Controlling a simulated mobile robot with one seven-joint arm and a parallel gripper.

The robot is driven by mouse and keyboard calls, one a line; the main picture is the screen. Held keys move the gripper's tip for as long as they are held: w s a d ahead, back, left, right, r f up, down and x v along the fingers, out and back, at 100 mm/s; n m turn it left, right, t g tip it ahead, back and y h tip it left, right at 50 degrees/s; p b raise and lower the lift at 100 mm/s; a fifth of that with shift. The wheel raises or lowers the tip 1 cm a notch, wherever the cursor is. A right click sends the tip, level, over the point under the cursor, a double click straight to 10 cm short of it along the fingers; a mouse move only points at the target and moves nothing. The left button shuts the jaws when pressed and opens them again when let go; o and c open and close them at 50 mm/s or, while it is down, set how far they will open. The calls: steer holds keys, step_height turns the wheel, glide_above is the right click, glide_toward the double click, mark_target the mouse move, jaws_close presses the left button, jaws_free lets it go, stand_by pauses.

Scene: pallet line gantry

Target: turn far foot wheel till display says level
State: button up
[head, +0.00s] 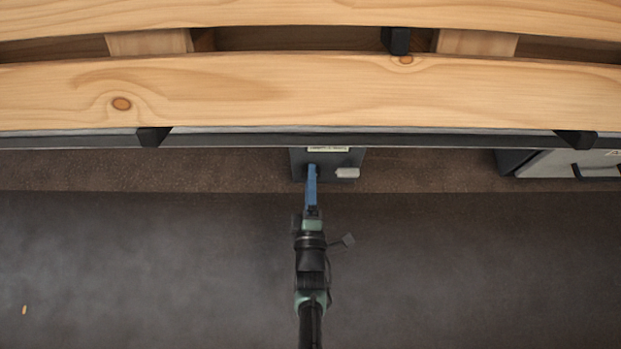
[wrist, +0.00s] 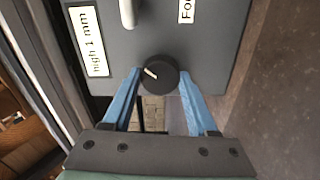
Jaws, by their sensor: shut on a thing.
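A dark grey control box (head: 300,160) sits under the edge of the pallet line, and its face (wrist: 215,60) fills the top of the wrist view. A round black wheel (wrist: 160,76) with a pale pointer mark is on that face. The mark points to the upper left. A white display (wrist: 92,42) reads "high 1 mm". A label (wrist: 186,10) starting "Fo" is cut off by the frame edge. My gripper (wrist: 160,78) is shut on the wheel, one blue finger on each side. In the head view my gripper (head: 312,170) reaches the box; the wheel is hidden there.
A pale lever (head: 347,173) sticks out beside my gripper; it also shows in the wrist view (wrist: 127,12). Wooden pallet boards (head: 310,90) lie above the dark rail (head: 430,141). A grey cabinet (head: 545,165) stands at the right.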

steer(key=shift+s+d+n, duration=0.1)
steer(key=shift+n, duration=4)
steer(key=o, duration=1.4)
steer(key=s+p, duration=0.4)
steer(key=s, duration=0.9)
steer(key=shift+p, duration=0.3)
steer(key=shift+w, duration=0.1)
